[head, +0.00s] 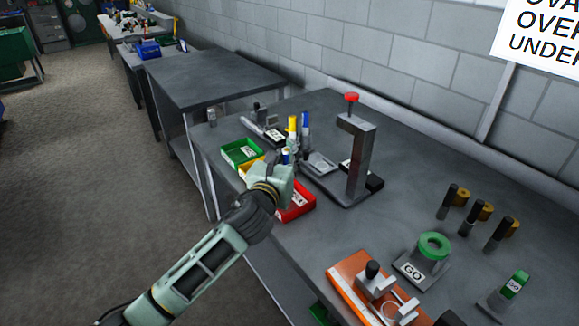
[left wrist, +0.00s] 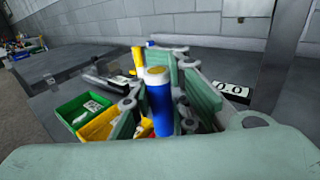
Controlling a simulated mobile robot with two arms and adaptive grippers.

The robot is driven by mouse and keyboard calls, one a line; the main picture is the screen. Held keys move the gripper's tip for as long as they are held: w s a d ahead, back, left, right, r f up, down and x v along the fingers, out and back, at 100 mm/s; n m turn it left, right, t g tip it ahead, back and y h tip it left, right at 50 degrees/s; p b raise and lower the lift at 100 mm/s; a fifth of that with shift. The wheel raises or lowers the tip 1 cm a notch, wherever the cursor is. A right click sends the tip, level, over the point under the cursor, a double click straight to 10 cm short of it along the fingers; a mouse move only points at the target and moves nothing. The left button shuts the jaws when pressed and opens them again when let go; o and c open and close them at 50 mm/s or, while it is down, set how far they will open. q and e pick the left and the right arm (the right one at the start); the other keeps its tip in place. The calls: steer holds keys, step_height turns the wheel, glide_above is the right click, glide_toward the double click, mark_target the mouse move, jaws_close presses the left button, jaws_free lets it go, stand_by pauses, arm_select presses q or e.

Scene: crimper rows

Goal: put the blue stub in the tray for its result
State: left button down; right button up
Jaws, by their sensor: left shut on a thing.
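My left gripper (head: 284,166) is shut on the blue stub (left wrist: 161,103), an upright blue cylinder with a pale, tan-centred top in the left wrist view. In the head view only a small blue part of the stub (head: 285,157) shows between the fingers. The gripper is above the trays near the table's left edge. The green tray (head: 232,163) is beyond it, the yellow tray (head: 247,172) is partly hidden by the gripper, and the red tray (head: 300,212) is nearest. Small white labels show in the green and red trays. My right gripper is not in view.
A yellow cylinder (head: 292,126) and a blue one (head: 305,122) stand just behind the gripper. A grey press (head: 357,155) with a red knob stands to the right. A green ring gauge (head: 434,246) and orange fixture (head: 352,283) are nearer. A wall sign (head: 545,35) is partly cut off.

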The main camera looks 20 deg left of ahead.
arm_select(q)
steer(key=shift+f, duration=1.9)
steer(key=shift+f, duration=0.15)
steer(key=c, duration=1.7)
jaws_free()
steer(key=shift+o, duration=0.2)
steer(key=shift+s, duration=0.15)
steer(key=s+b, duration=0.1)
steer(key=s, duration=1.1)
steer(key=shift+r, duration=0.25)
